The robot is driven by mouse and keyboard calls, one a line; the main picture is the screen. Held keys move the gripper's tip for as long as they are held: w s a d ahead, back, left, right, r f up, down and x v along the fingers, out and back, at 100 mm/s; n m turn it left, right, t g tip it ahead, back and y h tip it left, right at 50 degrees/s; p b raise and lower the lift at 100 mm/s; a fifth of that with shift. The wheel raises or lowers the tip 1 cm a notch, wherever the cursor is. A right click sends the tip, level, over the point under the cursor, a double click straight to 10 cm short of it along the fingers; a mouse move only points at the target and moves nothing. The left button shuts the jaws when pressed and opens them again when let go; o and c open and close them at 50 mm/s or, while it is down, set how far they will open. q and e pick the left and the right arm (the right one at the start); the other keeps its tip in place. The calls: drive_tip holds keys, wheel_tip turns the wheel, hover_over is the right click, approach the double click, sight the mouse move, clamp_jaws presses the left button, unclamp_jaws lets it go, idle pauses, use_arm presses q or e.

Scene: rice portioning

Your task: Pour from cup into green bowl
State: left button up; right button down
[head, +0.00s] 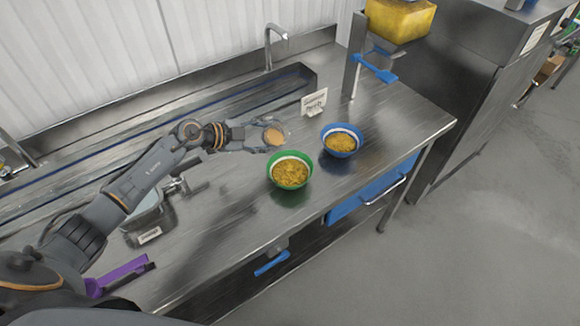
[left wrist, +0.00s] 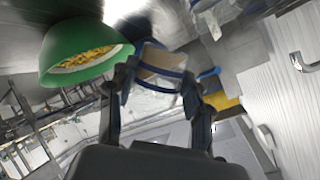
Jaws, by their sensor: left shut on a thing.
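My left gripper (head: 258,138) is shut on a clear cup (head: 283,130) and holds it above the counter, behind and left of the green bowl. Something light brown shows in the cup; its exact tilt is hard to tell. The cup also shows between the fingers in the left wrist view (left wrist: 152,85). The green bowl (head: 290,185) stands on the counter with yellow-brown grains in it. In the left wrist view the green bowl (left wrist: 62,45) is left of the cup, apart from it. My right gripper is not in view.
A blue bowl (head: 345,155) with similar grains stands right of the green bowl. A small sign (head: 314,103) stands behind them. A clear container (head: 143,220) and a purple tool (head: 125,269) are at the left. The counter's front right is bare.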

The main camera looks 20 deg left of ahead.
use_arm(q)
drive_tip(key=shift+s, duration=0.2)
drive_tip(key=shift+w+d, duration=0.1)
drive_tip(key=shift+w, duration=0.1)
drive_tip(key=shift+r+m, duration=0.1)
drive_tip(key=shift+m, duration=0.2)
drive_tip(key=shift+s+r, duration=0.1)
drive_tip(key=shift+s, duration=0.15)
drive_tip(key=shift+t+y, duration=0.3)
drive_tip(key=shift+w, duration=0.2)
drive_tip(key=shift+r, duration=0.1)
drive_tip(key=shift+s+r+m+b, duration=0.15)
drive_tip(key=shift+s+m+b, duration=0.05)
drive_tip(key=shift+m+b, duration=0.1)
drive_tip(key=shift+w+f, duration=0.2)
